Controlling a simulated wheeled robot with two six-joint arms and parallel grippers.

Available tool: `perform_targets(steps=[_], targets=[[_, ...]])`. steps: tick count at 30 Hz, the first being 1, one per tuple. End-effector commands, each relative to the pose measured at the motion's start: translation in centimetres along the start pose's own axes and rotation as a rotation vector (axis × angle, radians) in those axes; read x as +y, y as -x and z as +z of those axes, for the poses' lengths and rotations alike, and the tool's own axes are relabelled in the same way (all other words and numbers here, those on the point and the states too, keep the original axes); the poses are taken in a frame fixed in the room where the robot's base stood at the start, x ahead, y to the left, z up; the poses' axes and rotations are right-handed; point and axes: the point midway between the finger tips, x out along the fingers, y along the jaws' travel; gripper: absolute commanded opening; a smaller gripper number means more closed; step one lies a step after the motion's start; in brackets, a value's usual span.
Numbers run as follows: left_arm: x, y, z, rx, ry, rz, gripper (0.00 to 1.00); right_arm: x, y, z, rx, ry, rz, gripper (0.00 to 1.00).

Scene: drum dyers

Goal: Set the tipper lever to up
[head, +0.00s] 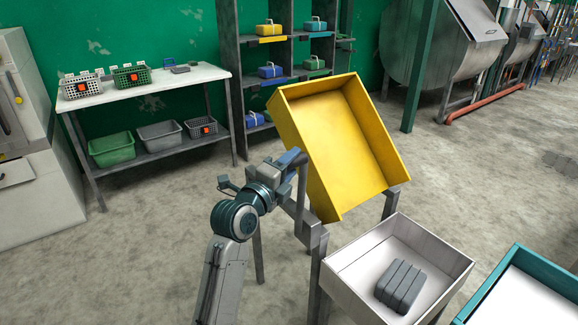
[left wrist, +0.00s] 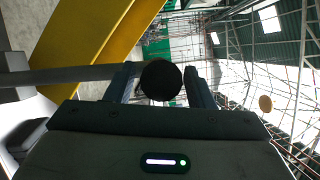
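The yellow tipper tray (head: 345,140) stands steeply tilted on its grey frame in the head view, its open face turned toward the front right. A dark round knob (left wrist: 161,80), apparently the lever's end, sits between the two fingers of my left gripper (left wrist: 162,88) in the left wrist view. Whether both fingers press on it is not clear. In the head view my left gripper (head: 291,158) is at the tray's left side, by a grey upright bar (head: 302,182). The arm hides most of the lever there, so its setting is hard to read. My right gripper is not in view.
A pale bin (head: 350,251) holding a grey ribbed block (head: 400,286) stands below the tray. A teal-rimmed bin (head: 518,254) is at lower right. A white table (head: 150,85) with baskets and a shelf rack (head: 238,100) stand behind. Floor at left is clear.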

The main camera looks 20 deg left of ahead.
Motion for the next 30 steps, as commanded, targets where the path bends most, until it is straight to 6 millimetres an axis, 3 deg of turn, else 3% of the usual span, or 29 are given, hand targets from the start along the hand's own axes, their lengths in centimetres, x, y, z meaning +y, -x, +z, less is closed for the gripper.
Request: perform_targets(steps=[8,12,21,30], targets=[[0.1,0.8,0.0,-0.001,-0.002,0.0,0.49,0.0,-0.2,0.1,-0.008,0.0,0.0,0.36],[0.3,3.2,0.0,-0.001,-0.004,0.0,0.49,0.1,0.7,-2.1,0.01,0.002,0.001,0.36],[0.2,9.0,-0.1,0.0,-0.004,0.0,0.49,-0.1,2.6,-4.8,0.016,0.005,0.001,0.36],[0.0,10.9,-0.1,0.0,-0.001,0.0,0.49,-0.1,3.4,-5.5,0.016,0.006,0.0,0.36]])
